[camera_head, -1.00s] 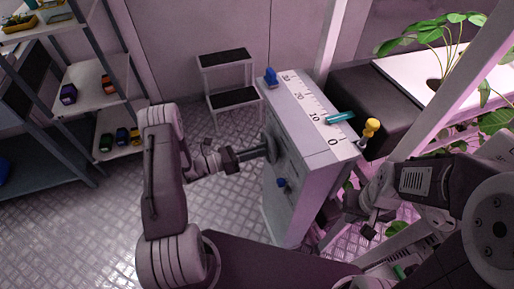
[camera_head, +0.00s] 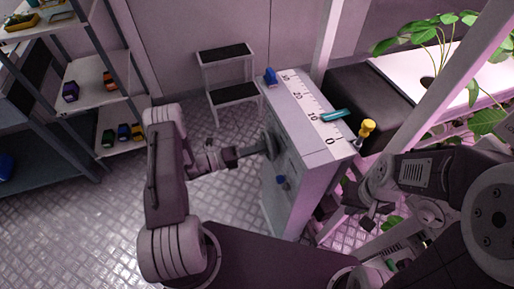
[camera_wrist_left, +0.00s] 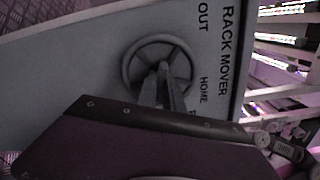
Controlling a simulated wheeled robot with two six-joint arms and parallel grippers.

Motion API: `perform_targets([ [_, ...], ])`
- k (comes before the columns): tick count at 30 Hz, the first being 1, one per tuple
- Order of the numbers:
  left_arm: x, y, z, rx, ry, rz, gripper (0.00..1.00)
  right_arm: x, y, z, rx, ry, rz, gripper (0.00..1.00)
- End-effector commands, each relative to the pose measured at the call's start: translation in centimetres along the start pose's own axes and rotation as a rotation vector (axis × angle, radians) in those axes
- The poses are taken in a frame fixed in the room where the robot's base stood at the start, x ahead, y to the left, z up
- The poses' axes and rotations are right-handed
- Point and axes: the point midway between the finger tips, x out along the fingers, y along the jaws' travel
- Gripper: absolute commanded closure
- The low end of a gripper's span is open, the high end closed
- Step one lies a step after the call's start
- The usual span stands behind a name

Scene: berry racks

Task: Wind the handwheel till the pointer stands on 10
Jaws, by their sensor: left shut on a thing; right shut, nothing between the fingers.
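The rack mover is a pale box (camera_head: 302,180) with a scale strip (camera_head: 304,100) on top marked 0, 10, 20 and 30. The teal pointer (camera_head: 336,115) lies across the strip's right edge, its tip beside or very near the 10 mark; exact alignment is hard to tell. The grey handwheel (camera_head: 270,144) is on the box's left side and shows as a spoked ring in the left wrist view (camera_wrist_left: 128,62). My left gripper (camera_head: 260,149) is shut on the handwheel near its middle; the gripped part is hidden. My right gripper (camera_head: 366,222) is shut and empty, right of the box.
A blue knob (camera_head: 282,180) sits below the handwheel, a blue piece (camera_head: 270,76) at the scale's far end. A yellow-topped handle (camera_head: 366,130) stands right of the pointer. A step stool (camera_head: 228,95) is behind, shelves (camera_head: 98,100) at left, plants (camera_head: 440,35) at right.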

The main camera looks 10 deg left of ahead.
Motion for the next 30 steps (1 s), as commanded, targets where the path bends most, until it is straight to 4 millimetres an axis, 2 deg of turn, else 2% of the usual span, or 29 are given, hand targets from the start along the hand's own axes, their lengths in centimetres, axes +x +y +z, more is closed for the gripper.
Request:
perform_targets([
  [19, 0.0, 0.09, -0.13, -0.051, 0.002, 0.002, 1.0, -0.12, 0.0, -0.01, 0.0, 0.0, 0.0, 1.0],
  [21, 0.0, 0.1, -0.12, -0.051, 0.002, 0.002, 0.75, -0.12, 0.0, -0.01, 0.0, 0.0, 0.0, 1.0],
  [22, 0.0, 0.09, -0.11, -0.051, 0.002, 0.002, 0.67, -0.12, 0.0, -0.02, 0.0, 0.0, 0.0, 1.0],
  [30, -0.01, 0.03, -0.04, -0.049, 0.001, 0.001, 0.67, -0.13, 0.0, -0.01, 0.0, 0.0, 0.0, 1.0],
])
